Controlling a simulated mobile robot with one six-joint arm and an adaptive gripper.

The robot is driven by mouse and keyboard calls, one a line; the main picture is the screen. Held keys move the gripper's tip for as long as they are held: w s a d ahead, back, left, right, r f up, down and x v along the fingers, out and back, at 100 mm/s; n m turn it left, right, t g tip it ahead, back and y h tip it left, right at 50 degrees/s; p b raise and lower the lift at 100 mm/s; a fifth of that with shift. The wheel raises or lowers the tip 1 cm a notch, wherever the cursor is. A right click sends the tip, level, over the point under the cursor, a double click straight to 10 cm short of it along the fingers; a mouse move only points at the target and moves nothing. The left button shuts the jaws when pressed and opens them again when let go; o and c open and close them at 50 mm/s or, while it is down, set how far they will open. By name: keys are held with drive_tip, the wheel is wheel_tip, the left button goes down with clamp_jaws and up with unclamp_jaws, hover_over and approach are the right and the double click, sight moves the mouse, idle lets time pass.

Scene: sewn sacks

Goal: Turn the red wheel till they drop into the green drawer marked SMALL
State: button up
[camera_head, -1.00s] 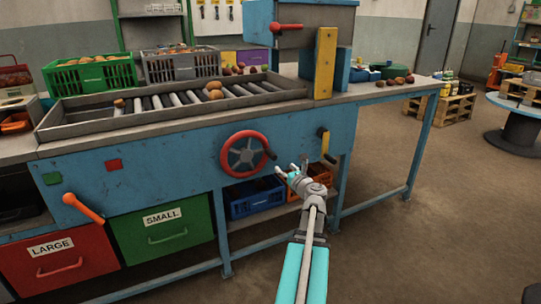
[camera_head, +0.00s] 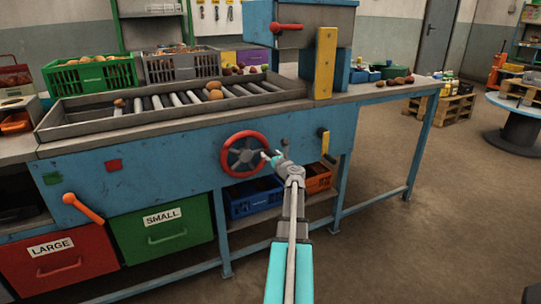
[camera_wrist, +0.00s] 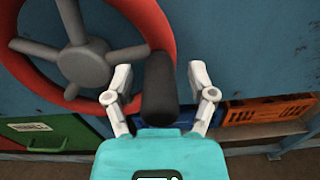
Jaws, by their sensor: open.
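The red wheel (camera_head: 245,154) is on the blue front of the sorting bench, with grey spokes and a dark handle knob. In the wrist view the wheel (camera_wrist: 153,22) fills the upper left, and its dark knob (camera_wrist: 159,88) stands between my open fingers. My gripper (camera_head: 275,151) is at the wheel's right side; it also shows in the wrist view (camera_wrist: 160,85). I cannot tell whether a finger touches the knob. The green drawer marked SMALL (camera_head: 188,238) is shut, below left of the wheel. Brown round produce (camera_head: 215,94) lies on the rollers above.
A red drawer marked LARGE (camera_head: 75,275) is left of the green one. An orange lever (camera_head: 84,208) sticks out above them. A yellow handle (camera_head: 325,142) is right of the wheel. Blue (camera_head: 250,205) and orange (camera_head: 318,180) crates sit on the shelf below.

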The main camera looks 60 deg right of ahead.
drive_tip(key=shift+w, duration=0.15)
clamp_jaws()
drive_tip(key=shift+d, duration=0.1)
drive_tip(key=shift+s+d+f, duration=0.15)
drive_tip(key=shift+s, duration=0.05)
idle(0.4)
